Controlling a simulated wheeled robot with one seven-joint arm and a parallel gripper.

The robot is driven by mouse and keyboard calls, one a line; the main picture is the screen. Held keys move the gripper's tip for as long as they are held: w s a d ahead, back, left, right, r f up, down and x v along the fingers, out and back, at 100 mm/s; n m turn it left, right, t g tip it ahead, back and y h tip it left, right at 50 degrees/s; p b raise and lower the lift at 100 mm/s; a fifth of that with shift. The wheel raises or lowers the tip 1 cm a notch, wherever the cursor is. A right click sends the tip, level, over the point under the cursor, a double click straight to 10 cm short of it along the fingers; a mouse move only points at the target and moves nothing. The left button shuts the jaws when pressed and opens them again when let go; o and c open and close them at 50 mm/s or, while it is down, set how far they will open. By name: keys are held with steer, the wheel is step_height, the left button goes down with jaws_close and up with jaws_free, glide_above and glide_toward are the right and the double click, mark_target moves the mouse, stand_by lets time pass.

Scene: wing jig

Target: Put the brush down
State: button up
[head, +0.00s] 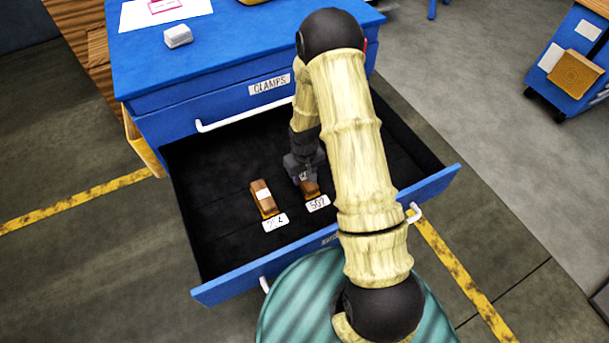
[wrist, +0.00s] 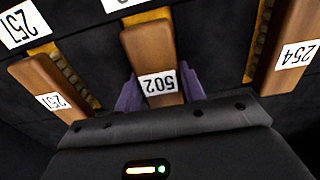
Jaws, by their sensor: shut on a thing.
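My gripper (head: 305,172) reaches down into the open drawer (head: 215,240). It is shut on a brown wooden-handled brush (head: 311,188) with a tag reading 502. In the wrist view, the purple fingers (wrist: 160,95) stand either side of this brush's handle (wrist: 152,50). The held brush is at a white floor label (head: 318,203) that appears to read 502. I cannot tell whether it touches the drawer floor. Its lower part is mostly hidden.
A second brush (head: 263,198) lies left of my gripper; the wrist view shows it tagged 254 (wrist: 290,45). Another brush, tagged 251 (wrist: 45,85), is on the other side, hidden by my arm in the head view. The drawer's left part is bare. A blue cabinet (head: 240,55) stands behind.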

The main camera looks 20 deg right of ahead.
mark_target(305, 174)
steer(key=shift+s+f, duration=0.35)
steer(key=shift+f, duration=0.2)
steer(key=o, duration=1.1)
steer(key=shift+s, duration=0.1)
step_height(305, 174, up, 13)
steer(key=shift+w+r, duration=0.2)
steer(key=shift+w, duration=0.2)
steer(key=shift+r, duration=0.1)
steer(key=s+r+m+t, duration=0.2)
steer(key=s+r, duration=1)
steer(key=s, duration=0.2)
steer(key=shift+s, duration=0.15)
